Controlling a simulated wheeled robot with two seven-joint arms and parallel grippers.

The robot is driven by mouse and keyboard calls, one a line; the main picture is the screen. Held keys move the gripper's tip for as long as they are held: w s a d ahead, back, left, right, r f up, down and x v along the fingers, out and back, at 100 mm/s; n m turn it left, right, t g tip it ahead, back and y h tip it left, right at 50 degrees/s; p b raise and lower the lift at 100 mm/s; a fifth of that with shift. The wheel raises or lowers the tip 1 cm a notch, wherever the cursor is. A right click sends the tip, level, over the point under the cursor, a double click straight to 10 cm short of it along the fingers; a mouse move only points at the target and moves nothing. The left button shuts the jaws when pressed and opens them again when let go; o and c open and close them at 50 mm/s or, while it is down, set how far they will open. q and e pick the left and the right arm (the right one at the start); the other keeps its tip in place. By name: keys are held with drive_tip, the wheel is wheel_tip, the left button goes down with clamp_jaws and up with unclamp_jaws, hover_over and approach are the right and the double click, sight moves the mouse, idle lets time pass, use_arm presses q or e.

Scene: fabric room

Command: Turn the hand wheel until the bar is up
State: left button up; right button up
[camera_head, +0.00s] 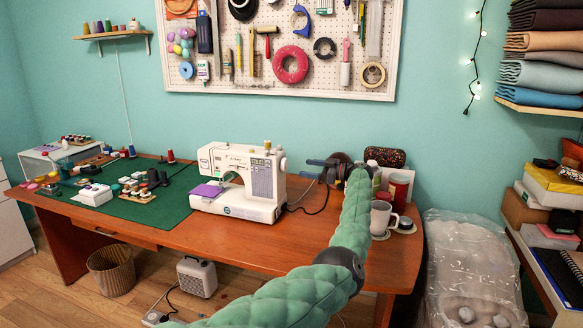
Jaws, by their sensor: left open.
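A white sewing machine (235,177) stands on the wooden table, its head to the left. Its hand wheel (283,164) is the small light knob on the machine's right side. The needle bar is too small to make out, so I cannot tell its height. Purple cloth (207,190) lies at the machine's left end, below the head. My left gripper (312,168) is open, its dark fingers pointing left toward the hand wheel. It appears a short gap to the right of the wheel and empty. My right gripper is not in view.
A white mug (381,217) and a red-topped jar (400,190) stand close to my left forearm. A black cord (310,210) lies right of the machine. The green mat (135,205) at left holds spools and small boxes. The table front before the machine is clear.

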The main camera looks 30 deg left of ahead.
sight(287, 165)
use_arm(q)
drive_tip(key=shift+p+x, duration=0.6)
drive_tip(key=shift+x, duration=3.3)
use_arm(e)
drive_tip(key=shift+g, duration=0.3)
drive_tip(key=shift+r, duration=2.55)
use_arm(q)
drive_tip(key=c, duration=1)
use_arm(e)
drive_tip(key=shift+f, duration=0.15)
